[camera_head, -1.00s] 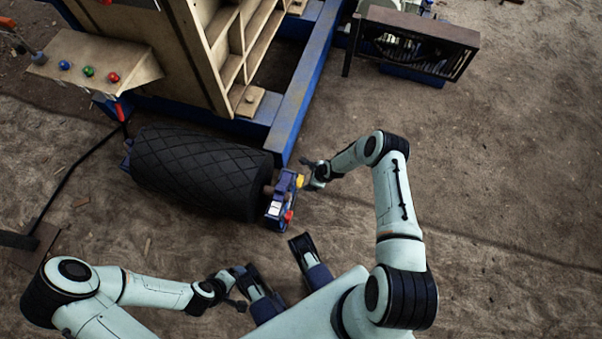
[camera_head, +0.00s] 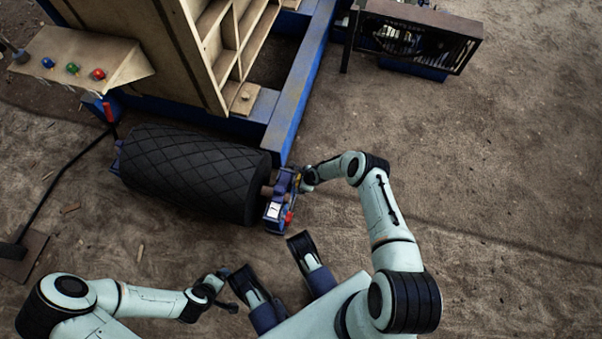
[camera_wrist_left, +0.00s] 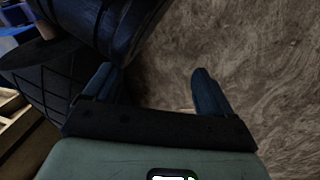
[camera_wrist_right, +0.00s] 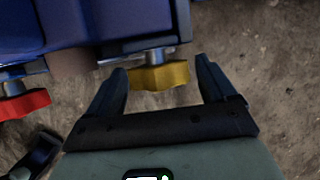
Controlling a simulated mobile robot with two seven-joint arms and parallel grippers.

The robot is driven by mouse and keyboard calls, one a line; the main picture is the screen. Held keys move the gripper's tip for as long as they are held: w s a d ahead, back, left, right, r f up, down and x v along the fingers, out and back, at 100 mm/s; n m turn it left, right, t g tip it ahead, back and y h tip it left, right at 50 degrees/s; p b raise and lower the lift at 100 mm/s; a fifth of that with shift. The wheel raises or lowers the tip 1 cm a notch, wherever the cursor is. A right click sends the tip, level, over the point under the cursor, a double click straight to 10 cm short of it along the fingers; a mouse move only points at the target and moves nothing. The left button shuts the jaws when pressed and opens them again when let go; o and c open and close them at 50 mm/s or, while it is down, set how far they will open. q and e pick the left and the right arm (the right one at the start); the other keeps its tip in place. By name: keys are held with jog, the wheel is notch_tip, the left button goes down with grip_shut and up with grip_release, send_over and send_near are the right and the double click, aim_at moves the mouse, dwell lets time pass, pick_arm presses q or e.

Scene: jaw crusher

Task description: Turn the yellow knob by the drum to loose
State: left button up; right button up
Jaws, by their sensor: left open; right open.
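The yellow knob (camera_wrist_right: 159,76) sits on a short metal stem under the blue bracket (camera_wrist_right: 80,25) in the right wrist view. My right gripper (camera_wrist_right: 160,78) is open, with one finger on each side of the knob; I cannot tell if either touches it. In the head view my right gripper (camera_head: 300,182) is at the bracket by the end of the black drum (camera_head: 195,172) and mostly covers the knob. My left gripper (camera_wrist_left: 155,80) is open and empty, away from the knob near my base, above the dirt ground.
A red knob (camera_wrist_right: 24,105) is on the same bracket, beside the yellow one. The blue frame beam (camera_head: 303,80) runs behind the drum. A control panel (camera_head: 85,58) with coloured buttons is at upper left. Open ground lies to the right.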

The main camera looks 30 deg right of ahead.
jog(key=c, duration=1)
jog(key=shift+o, duration=0.2)
jog(key=shift+s+a+r+t+h+p, duration=0.15)
jog(key=shift+t+h+p, duration=0.25)
jog(key=shift+p, duration=0.45)
jog(key=shift+n+t+h+p, duration=0.3)
jog(key=shift+t+h+p, duration=0.1)
jog(key=shift+t+p, duration=0.1)
jog(key=shift+h, duration=0.3)
jog(key=shift+f+t+h, duration=0.2)
jog(key=shift+t+h, duration=0.2)
jog(key=shift+t, duration=0.3)
jog(key=shift+c, duration=0.2)
jog(key=shift+n+t+h+b, duration=0.3)
jog(key=shift+t+h, duration=0.1)
pick_arm(q)
jog(key=r, duration=0.1)
jog(key=w+r, duration=0.1)
jog(key=d+r, duration=0.1)
jog(key=shift+w+t, duration=0.15)
jog(key=shift+t, duration=0.15)
pick_arm(e)
jog(key=shift+t+h, duration=0.3)
